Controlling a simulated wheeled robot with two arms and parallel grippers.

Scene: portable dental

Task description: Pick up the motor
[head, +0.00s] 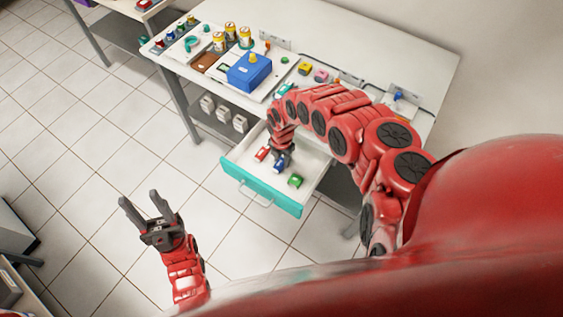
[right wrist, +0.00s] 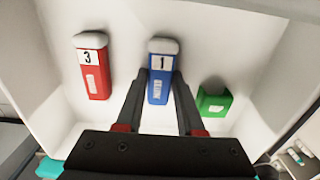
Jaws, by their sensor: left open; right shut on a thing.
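A blue block labelled 1 (right wrist: 161,60) lies in the open drawer; its smaller print is too small to read, so I cannot tell for sure that it is the motor. It shows in the head view as a small blue shape (head: 279,166). My right gripper (right wrist: 160,78) reaches down into the drawer and is shut on the blue block, one finger on each side. My left gripper (head: 138,197) is open and empty, above the floor to the left of the drawer.
The drawer (head: 264,189) has a teal front. A red block labelled 3 (right wrist: 93,68) lies left of the blue one, a green block (right wrist: 213,103) right. The white table (head: 350,55) above carries a blue box (head: 249,70), yellow cylinders and small parts.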

